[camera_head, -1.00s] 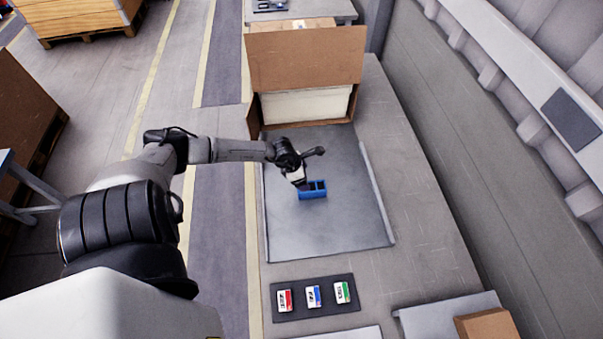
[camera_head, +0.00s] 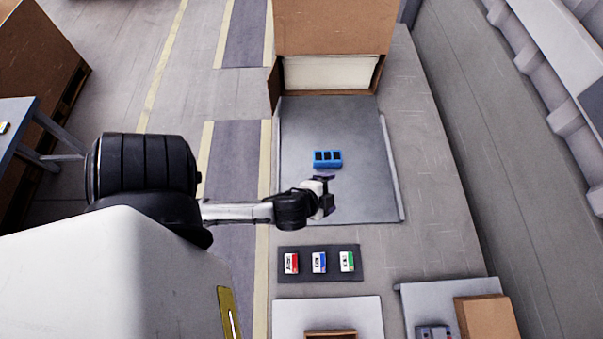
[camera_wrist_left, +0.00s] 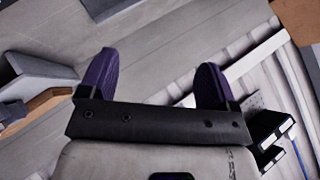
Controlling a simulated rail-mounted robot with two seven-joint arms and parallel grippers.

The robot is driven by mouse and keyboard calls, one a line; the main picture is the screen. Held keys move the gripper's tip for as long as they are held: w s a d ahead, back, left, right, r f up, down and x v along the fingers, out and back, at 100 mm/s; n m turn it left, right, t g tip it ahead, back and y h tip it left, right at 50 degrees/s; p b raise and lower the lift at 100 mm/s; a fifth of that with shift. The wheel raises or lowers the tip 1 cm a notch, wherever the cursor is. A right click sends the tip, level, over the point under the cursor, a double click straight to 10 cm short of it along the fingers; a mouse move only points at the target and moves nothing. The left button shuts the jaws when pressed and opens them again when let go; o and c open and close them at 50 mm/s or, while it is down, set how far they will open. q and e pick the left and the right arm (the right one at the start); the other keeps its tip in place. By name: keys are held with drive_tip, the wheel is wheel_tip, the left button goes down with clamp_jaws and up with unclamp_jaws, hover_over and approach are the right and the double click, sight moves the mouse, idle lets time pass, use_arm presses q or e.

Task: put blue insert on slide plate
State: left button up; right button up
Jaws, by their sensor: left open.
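The blue insert (camera_head: 327,159), a small block with several dark compartments, sits on the grey slide plate (camera_head: 350,190), near its middle. My left gripper (camera_head: 330,184) is just in front of the insert in the head view, apart from it and above the plate's front part. In the left wrist view its two purple fingers (camera_wrist_left: 158,82) are spread wide with nothing between them. The insert does not show in the wrist view. My right gripper is not in view.
A cardboard box (camera_head: 332,75) with a raised flap stands at the plate's far end. A dark mat (camera_head: 320,277) with red, blue and green labelled cards lies in front of the plate. A brown box (camera_head: 487,318) is at the lower right.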

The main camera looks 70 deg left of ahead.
use_arm(q)
drive_tip(key=s+d+n+g+h, duration=0.3)
drive_tip(key=s+d+g, duration=0.3)
drive_tip(key=s+d, duration=0.2)
drive_tip(key=shift+s+d+n+h, duration=0.3)
drive_tip(key=shift+s+h, duration=0.5)
drive_tip(key=shift+s, duration=0.25)
drive_tip(key=shift+f, duration=0.1)
